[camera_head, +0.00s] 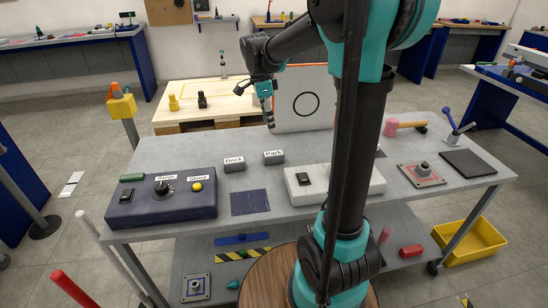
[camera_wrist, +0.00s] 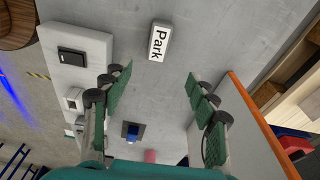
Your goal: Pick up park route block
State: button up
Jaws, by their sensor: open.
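My gripper (camera_head: 270,122) is above the table's far side, above and behind the block as seen in the head view. In the wrist view my gripper (camera_wrist: 157,78) is open with green finger pads and nothing between them. The similar "Dock" block (camera_head: 234,164) lies just left of the park block.
A dark blue control box (camera_head: 150,212) stands at the table's left. A white switch box (camera_head: 335,183) sits right of the blocks, near my arm. A dark blue square (camera_head: 249,202) lies in front of the blocks.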

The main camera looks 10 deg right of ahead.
send_near(273, 153)
jog(key=f, duration=0.2)
jog(key=d+f, duration=0.1)
jog(key=f, duration=0.2)
jog(key=shift+d, duration=0.25)
jog(key=shift+s+d+f, duration=0.1)
jog(key=shift+f, duration=1.25)
jog(key=shift+s+d+f, duration=0.1)
jog(key=shift+f, duration=1.25)
jog(key=c, duration=1.3)
